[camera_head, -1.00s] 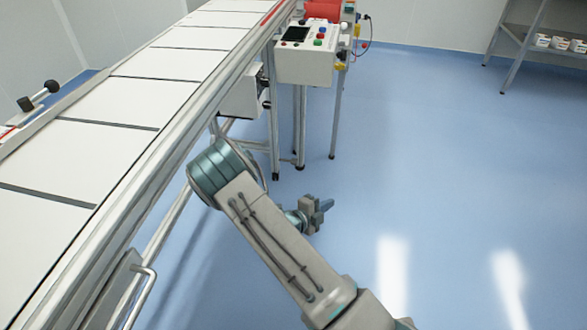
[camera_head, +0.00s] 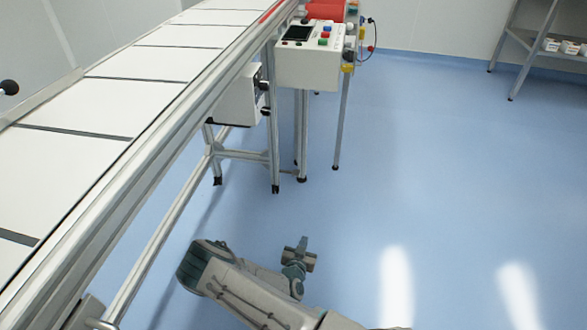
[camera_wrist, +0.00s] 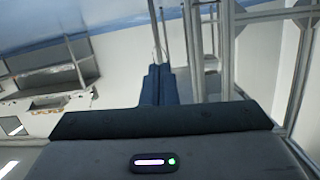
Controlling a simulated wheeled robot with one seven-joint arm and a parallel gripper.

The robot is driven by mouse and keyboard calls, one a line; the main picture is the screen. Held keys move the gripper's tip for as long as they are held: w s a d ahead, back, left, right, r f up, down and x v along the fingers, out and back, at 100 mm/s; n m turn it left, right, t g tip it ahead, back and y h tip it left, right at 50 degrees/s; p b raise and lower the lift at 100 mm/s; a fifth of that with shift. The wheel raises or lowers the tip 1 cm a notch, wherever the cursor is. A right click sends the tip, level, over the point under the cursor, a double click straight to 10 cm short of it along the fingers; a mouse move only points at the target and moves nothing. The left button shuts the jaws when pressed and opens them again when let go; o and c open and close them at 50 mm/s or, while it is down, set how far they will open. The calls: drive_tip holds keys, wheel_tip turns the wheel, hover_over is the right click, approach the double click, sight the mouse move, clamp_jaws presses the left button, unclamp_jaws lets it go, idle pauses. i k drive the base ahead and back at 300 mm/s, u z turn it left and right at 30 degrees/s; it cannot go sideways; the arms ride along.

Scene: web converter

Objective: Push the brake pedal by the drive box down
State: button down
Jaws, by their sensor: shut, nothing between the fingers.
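My gripper (camera_head: 303,243) is low over the blue floor in the head view, in front of the conveyor legs and apart from them. Its two dark fingers (camera_wrist: 159,85) are together and empty in the wrist view, pointing toward the metal frame. A pale box (camera_head: 238,100) with dark knobs on its right side hangs under the conveyor rail; it looks like the drive box. I cannot make out the brake pedal in either view.
The conveyor (camera_head: 130,95) runs along the left on metal legs (camera_head: 275,150) with low crossbars. A control panel (camera_head: 309,62) with coloured buttons stands at its side. A shelf (camera_head: 545,45) is at the back right. The floor (camera_head: 440,170) on the right is clear.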

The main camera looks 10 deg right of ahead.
sight(295, 172)
drive_tip(key=i, duration=1.2)
